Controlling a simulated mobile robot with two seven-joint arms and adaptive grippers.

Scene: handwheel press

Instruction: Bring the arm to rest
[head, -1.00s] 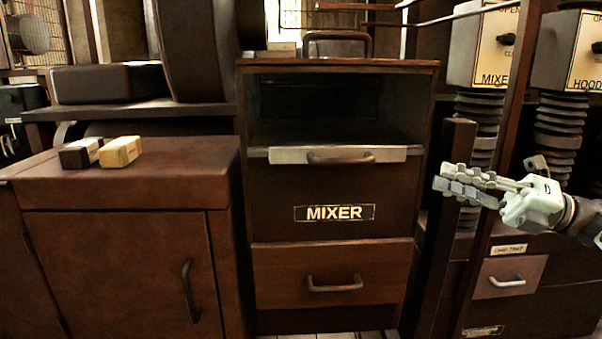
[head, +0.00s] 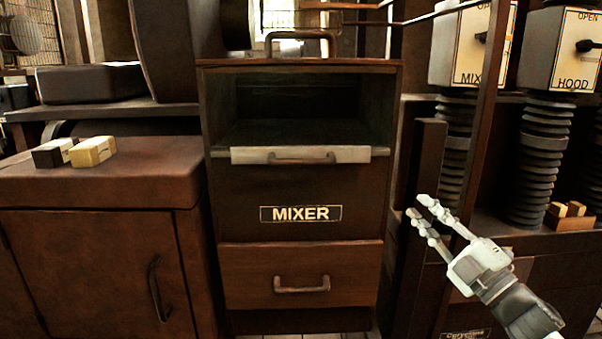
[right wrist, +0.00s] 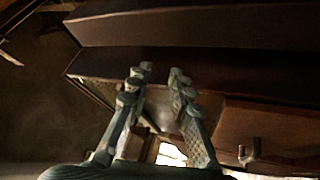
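My right gripper (head: 424,213) is at the right of the head view, in front of the dark post and the dark cabinet right of the mixer cabinet. Its fingers point up and to the left, with a gap between them. In the right wrist view the fingers (right wrist: 160,80) stand apart with nothing between them. The gripper looks empty and touches nothing that I can make out. My left gripper is not in view.
The mixer cabinet (head: 300,180) has an open upper compartment and handled fronts. A dark and a cream block (head: 93,151) lie on the left cabinet (head: 110,180). Switch boxes marked MIXER (head: 470,45) and HOOD (head: 572,50) stand at right. Small blocks sit in a wooden holder (head: 570,222).

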